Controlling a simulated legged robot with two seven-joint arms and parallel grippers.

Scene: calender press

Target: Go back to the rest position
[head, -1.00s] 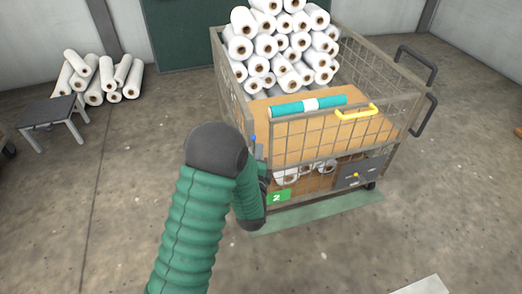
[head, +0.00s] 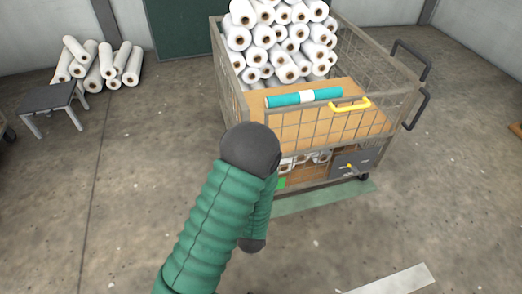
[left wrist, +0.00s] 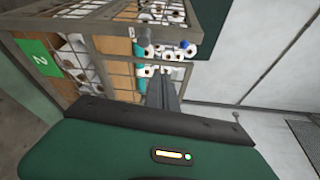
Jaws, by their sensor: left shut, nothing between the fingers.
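My left arm, in a green ribbed sleeve with dark grey joints, rises from the bottom of the head view and bends in front of the mesh cart (head: 268,130). Its gripper is hidden behind the arm there. In the left wrist view my left gripper (left wrist: 162,92) shows as narrow dark fingers, shut and empty, pointing away past the cart's corner. The cart's green label with a 2 (left wrist: 39,57) is on the left of that view. My right gripper is in neither view.
A grey stool (head: 55,100) and more white rolls (head: 103,65) stand at the left.

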